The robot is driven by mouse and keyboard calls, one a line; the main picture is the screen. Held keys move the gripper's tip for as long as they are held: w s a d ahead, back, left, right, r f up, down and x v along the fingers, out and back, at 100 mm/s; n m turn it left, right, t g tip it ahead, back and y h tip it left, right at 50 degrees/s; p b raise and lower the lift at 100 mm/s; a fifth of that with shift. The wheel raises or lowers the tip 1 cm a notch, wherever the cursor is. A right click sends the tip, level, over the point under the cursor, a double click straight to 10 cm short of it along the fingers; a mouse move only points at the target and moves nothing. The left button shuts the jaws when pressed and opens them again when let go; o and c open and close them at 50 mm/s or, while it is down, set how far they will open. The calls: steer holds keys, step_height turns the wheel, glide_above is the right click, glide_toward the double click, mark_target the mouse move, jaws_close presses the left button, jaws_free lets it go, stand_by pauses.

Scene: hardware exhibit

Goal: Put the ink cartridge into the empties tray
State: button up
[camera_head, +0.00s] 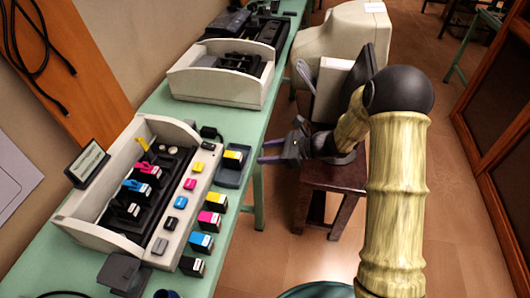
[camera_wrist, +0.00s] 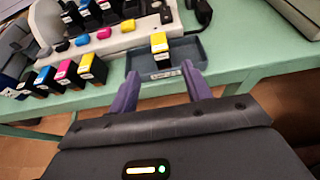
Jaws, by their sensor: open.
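An ink cartridge (camera_head: 233,160) with a yellow top and a dark body stands inside the blue-grey tray (camera_head: 231,178) at the table's right edge. In the wrist view the yellow cartridge (camera_wrist: 159,43) is upright in the tray (camera_wrist: 190,76), which has a small white label on its front wall. My gripper (camera_head: 264,152) is open and empty, just off the table edge beside the tray. In the wrist view its two purple fingers (camera_wrist: 160,72) point at the tray, apart from the cartridge, which lies beyond the tips and between them.
Several other cartridges, including a magenta one (camera_head: 209,220) and a cyan one (camera_head: 201,243), stand along the table edge. A white printer (camera_head: 100,225) with coloured buttons is beside them. Another white machine (camera_head: 220,88) stands farther back. A dark wooden stool (camera_head: 325,180) is below my arm.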

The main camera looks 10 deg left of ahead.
stand_by(0.6)
steer(key=s+d+r+n+h, duration=0.2)
steer(key=s+d+n+h, duration=0.4)
steer(key=s+d+n, duration=0.3)
steer(key=s+d+r+n+t+h, duration=0.1)
steer(key=s+d+r+n+h, duration=0.1)
steer(key=s+d+n+h, duration=0.5)
steer(key=s+d+n, duration=0.3)
steer(key=d, duration=0.3)
steer(key=shift+s+d+r+t, duration=0.15)
steer(key=shift+d+r+t, duration=0.05)
steer(key=shift+r+t, duration=0.15)
